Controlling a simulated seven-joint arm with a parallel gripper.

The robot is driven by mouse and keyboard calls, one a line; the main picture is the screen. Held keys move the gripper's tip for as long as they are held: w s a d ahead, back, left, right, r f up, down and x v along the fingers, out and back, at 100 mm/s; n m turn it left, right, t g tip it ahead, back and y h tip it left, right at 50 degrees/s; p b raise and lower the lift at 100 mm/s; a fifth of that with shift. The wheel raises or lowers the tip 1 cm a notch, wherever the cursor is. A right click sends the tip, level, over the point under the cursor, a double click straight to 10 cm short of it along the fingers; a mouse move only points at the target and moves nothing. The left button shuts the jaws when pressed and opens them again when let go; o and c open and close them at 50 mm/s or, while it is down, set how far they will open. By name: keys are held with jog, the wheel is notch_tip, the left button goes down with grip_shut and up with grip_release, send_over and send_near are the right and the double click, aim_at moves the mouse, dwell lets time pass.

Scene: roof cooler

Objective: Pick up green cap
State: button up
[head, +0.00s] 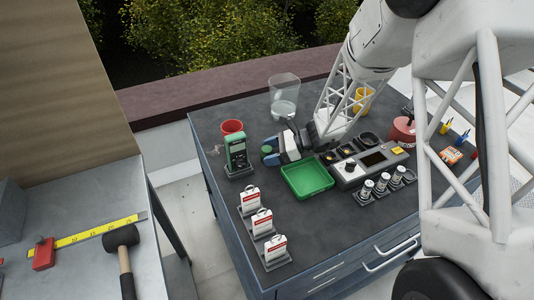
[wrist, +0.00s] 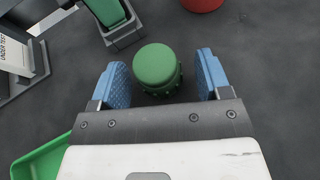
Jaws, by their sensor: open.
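The green cap (wrist: 157,68) is a round, flat-topped green piece with a knurled lower rim. In the wrist view it sits on the dark tabletop between the two blue finger pads of my gripper (wrist: 165,82), a little beyond the middle of the jaws. The jaws are open, with a gap to the cap on each side. In the head view my gripper (head: 269,153) is low over the table beside the green tray, and a small green part of the cap (head: 267,149) shows by the fingers; the rest is hidden.
A green meter (head: 237,153) stands in a holder left of my gripper, with a red cup (head: 232,129) behind. The green tray (head: 306,178) lies close in front. White tagged boxes (head: 261,222) line the table's left edge. A clear container (head: 284,97) stands behind.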

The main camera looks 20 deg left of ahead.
aim_at(271, 150)
dwell(0.3)
jog(key=c, duration=0.9)
jog(key=shift+r, duration=0.25)
jog(key=shift+c, duration=0.2)
jog(key=shift+r, duration=0.9)
jog(key=shift+s+d+r, duration=0.25)
jog(key=shift+s+r, duration=0.05)
jog(key=shift+r, duration=0.4)
jog(key=s+d, duration=0.3)
jog(key=s, duration=0.1)
jog(key=s+d+r, duration=0.1)
jog(key=s+d, duration=0.1)
jog(key=s, duration=0.2)
jog(key=s+d, duration=0.3)
jog(key=s, duration=0.1)
jog(key=shift+s+d+r, duration=0.2)
jog(key=shift+s+d, duration=0.05)
jog(key=shift+d, duration=0.05)
